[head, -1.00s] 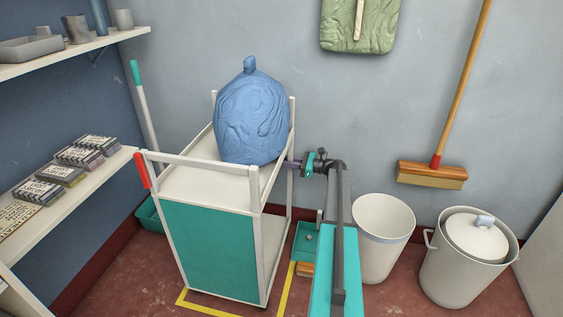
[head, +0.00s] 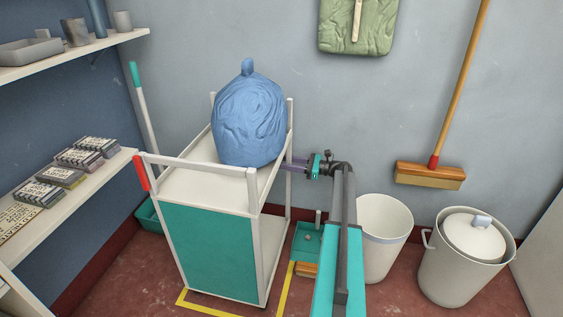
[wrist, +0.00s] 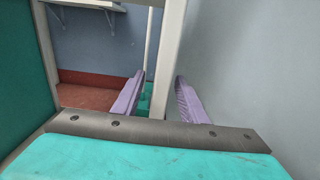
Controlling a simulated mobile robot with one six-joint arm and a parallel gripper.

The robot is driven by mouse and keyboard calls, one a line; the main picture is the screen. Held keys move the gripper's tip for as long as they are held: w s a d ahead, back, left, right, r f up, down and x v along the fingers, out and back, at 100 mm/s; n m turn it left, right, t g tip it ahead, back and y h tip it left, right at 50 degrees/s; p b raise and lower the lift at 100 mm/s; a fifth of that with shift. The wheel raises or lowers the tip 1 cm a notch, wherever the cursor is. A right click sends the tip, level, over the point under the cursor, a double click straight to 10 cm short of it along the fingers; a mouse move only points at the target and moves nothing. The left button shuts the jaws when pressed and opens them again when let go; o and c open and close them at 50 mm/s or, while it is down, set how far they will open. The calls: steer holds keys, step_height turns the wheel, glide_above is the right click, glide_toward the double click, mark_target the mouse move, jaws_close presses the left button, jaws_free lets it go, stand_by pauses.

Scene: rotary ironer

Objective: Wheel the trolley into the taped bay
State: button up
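The trolley (head: 212,250) is white-framed with teal panels and a red handle grip at its left end. It stands upright. Yellow tape (head: 284,290) marks the bay on the floor; the visible lines run along the trolley's front and right sides, and the trolley appears inside them. The far lines are hidden. My gripper (head: 291,165) is at the trolley's right side, near its far right post. In the wrist view, the purple fingers of my gripper (wrist: 158,88) are spread apart, with a white post (wrist: 168,62) showing between them; contact is not visible.
A blue bag (head: 249,115) sits on the trolley's top. A white bin (head: 384,240) and a lidded pot (head: 462,265) stand to the right. Shelves (head: 75,195) line the left wall. A broom (head: 430,174) leans on the back wall. Floor in front is partly clear.

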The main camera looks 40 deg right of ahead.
steer(key=v, duration=1)
steer(key=shift+s+d+p, duration=0.15)
steer(key=shift+p, duration=0.3)
steer(key=shift+s, duration=0.1)
